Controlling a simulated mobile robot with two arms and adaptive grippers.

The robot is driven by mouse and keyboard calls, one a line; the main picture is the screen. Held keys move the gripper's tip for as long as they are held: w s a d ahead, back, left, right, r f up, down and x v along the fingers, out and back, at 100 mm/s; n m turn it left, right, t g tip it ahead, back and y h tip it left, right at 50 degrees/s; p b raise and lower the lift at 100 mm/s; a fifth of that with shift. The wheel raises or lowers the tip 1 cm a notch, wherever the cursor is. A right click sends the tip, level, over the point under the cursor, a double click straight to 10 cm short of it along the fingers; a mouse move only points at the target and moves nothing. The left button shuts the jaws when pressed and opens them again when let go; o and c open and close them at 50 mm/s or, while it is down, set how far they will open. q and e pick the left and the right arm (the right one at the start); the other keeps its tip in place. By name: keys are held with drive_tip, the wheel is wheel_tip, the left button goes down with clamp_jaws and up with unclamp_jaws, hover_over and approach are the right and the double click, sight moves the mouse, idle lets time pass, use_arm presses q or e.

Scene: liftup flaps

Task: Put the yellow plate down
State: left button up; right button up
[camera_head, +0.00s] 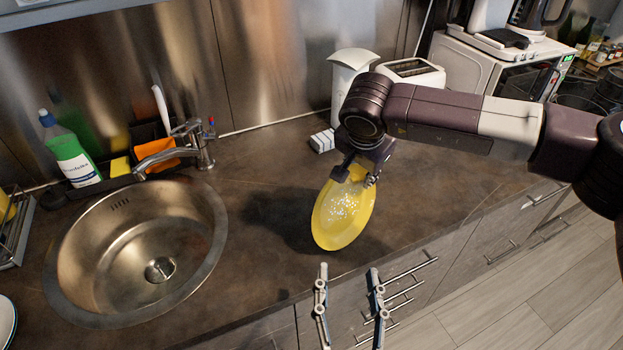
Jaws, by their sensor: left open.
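The yellow plate (341,218) is tilted steeply, with its long side running up and down in the view, over the counter (433,190) to the right of the sink. My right gripper (356,175) comes from above and is shut on the plate's upper rim. A dark shadow lies on the counter left of the plate. I cannot tell whether the plate's lower edge touches the counter. My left gripper (348,270) is open and empty, in front of the counter's edge, below the plate in the picture.
A round metal sink (207,262) with a tap (170,152) is at the left. A green-and-white bottle (75,155) stands behind it. A white toaster (412,73), a small white block (322,141) and a microwave (525,82) are at the back. The counter right of the plate is clear.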

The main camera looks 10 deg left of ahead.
drive_tip(key=o, duration=0.8)
drive_tip(key=v, duration=1.2)
